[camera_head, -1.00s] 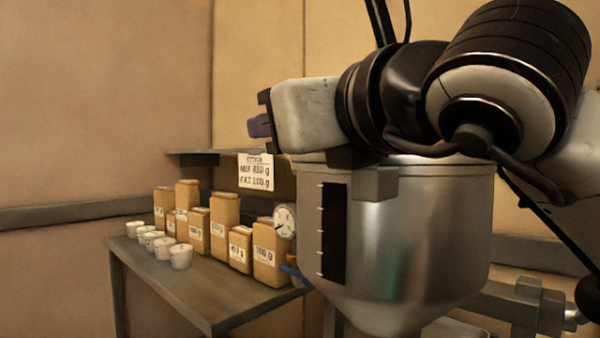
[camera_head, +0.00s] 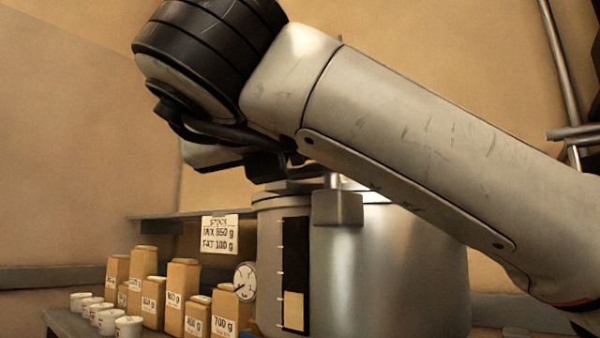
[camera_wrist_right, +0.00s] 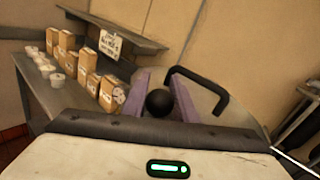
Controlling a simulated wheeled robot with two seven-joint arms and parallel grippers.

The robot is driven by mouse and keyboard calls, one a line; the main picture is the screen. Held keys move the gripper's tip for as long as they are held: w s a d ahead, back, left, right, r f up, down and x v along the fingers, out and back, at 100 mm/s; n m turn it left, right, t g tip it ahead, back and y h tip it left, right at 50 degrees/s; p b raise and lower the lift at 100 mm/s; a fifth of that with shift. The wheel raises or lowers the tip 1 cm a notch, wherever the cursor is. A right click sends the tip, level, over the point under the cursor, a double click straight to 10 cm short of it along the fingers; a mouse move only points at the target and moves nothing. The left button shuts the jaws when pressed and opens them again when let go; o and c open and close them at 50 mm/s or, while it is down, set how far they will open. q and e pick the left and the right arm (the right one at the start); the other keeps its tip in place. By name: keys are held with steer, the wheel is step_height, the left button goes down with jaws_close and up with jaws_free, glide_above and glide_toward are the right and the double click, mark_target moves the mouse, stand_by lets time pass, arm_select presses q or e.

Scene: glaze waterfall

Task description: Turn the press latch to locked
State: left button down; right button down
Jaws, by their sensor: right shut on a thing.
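In the right wrist view a round black knob (camera_wrist_right: 159,102) lies between the two purple fingers of my right gripper (camera_wrist_right: 160,76). The gripper is shut on this knob, probably the latch's knob. In the head view my right arm crosses above the steel press vessel (camera_head: 410,265), and its fingers and the knob are hidden behind the arm and wrist. A grey block (camera_head: 338,208) sits on the vessel's upper front, with a short upright rod above it. Whether it belongs to the latch, and the latch's angle, I cannot tell. My left gripper is out of view.
A black bar handle (camera_wrist_right: 196,80) stands just beyond the fingers. Left of the vessel, a bench holds several labelled brown bags (camera_head: 184,285) and white cups (camera_head: 128,326). A round gauge (camera_head: 244,282) and a sign (camera_head: 220,233) are close to the vessel's left side.

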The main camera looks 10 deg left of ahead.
steer(key=shift+w+d, duration=0.1)
steer(key=shift+d, duration=0.05)
stand_by(0.3)
steer(key=c, duration=1.4)
jaws_free()
steer(key=shift+c, duration=0.2)
